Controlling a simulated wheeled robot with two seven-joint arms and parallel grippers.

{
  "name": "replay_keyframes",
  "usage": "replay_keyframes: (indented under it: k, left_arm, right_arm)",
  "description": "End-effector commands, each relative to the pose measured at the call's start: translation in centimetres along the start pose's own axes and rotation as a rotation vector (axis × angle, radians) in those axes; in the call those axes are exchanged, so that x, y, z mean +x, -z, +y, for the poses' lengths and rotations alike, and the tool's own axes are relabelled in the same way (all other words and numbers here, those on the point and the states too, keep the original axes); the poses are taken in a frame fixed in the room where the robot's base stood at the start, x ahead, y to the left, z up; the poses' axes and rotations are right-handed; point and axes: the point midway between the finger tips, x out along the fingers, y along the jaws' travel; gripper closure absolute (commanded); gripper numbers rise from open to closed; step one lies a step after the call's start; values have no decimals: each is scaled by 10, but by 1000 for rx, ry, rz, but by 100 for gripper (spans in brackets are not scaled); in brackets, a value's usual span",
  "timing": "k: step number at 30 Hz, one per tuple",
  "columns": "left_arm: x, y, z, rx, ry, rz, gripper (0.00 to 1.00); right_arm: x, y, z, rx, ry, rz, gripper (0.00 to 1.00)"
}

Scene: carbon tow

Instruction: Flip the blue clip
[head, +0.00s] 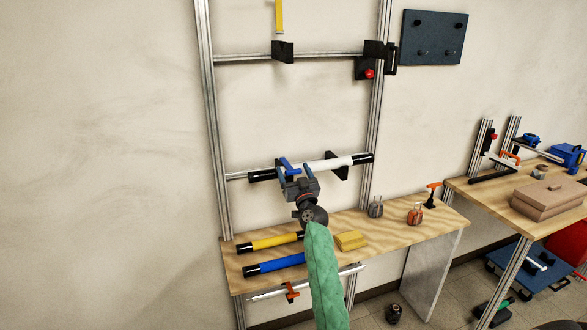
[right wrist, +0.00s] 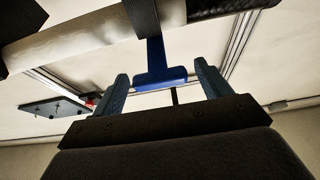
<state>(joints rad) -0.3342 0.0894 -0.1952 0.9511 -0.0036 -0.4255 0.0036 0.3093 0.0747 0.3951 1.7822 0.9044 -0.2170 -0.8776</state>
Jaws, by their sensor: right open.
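The blue clip (head: 286,164) is at the horizontal white tube with black ends (head: 318,167), on the frame's lower crossbar. In the right wrist view the blue clip (right wrist: 160,78) hangs beside a dark strap below the tube (right wrist: 100,37). My right gripper (head: 292,178) is just in front of and below the clip. It is open, and in the right wrist view the clip's blue bar shows between its two fingers (right wrist: 166,86), with gaps at both sides. I cannot tell whether any part touches. My left gripper is out of view.
A second table (head: 480,196) stands at right. The wall at left is bare.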

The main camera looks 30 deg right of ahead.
Motion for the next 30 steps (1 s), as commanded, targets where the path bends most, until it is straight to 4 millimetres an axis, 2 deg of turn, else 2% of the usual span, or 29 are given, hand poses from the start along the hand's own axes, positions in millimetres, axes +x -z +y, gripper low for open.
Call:
replay_keyframes:
  k: [11,18,21,30]
  left_arm:
    - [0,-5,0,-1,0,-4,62]
    - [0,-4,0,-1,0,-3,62]
    - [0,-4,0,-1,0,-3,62]
    - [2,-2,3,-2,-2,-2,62]
  right_arm:
    - [6,0,0,-1,0,0,24]
    - [5,0,0,-1,0,0,71]
    - [5,0,0,-1,0,0,87]
    - [12,2,7,-1,0,1,87]
